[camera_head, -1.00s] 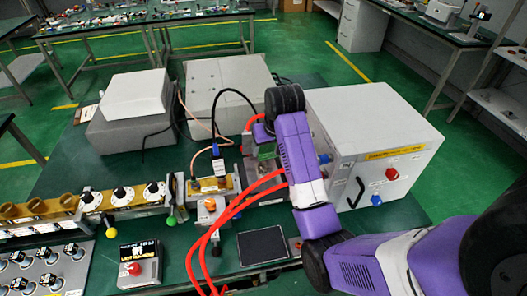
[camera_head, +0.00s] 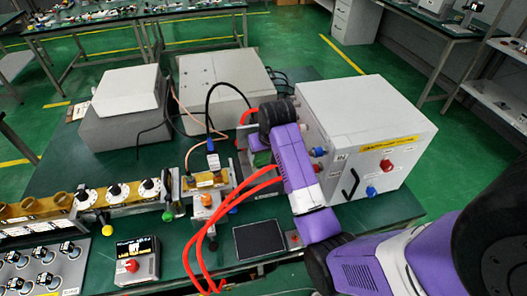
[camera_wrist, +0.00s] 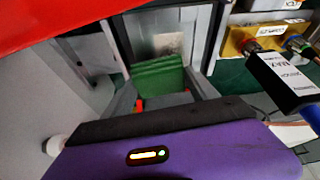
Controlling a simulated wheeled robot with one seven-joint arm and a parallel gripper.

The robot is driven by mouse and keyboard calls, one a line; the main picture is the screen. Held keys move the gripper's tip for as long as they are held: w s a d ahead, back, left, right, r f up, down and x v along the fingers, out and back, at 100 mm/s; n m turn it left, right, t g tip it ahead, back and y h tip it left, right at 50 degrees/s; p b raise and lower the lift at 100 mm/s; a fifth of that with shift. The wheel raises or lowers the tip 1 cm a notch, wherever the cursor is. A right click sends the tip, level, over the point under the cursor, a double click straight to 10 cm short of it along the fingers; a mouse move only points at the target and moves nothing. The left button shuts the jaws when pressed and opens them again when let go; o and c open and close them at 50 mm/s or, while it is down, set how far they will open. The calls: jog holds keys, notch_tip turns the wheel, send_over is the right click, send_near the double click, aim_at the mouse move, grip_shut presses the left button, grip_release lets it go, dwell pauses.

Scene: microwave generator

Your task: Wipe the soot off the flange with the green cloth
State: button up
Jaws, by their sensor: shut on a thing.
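The folded green cloth (camera_wrist: 158,77) is held between the fingers of my gripper (camera_wrist: 160,90). The flange (camera_wrist: 167,28) is a grey metal plate just beyond the cloth in the wrist view. In the head view my arm mostly hides the flange.
A white cabinet (camera_head: 370,135) stands right beside my wrist. Red hoses (camera_head: 238,200) loop close to the left of my arm. A brass waveguide section (camera_head: 205,183) with a black-cabled connector lies to the left. A dark flat pad (camera_head: 260,240) lies in front.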

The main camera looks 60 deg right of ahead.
jog(key=shift+f+b, duration=0.35)
jog(key=shift+f, duration=0.5)
dwell(0.6)
jog(key=shift+w+a, duration=0.1)
jog(key=shift+w+a+r+p, duration=0.15)
jog(key=shift+w+a+p, duration=0.25)
jog(key=shift+w+a, duration=0.9)
jog(key=shift+w, duration=0.1)
jog(key=shift+f, duration=0.2)
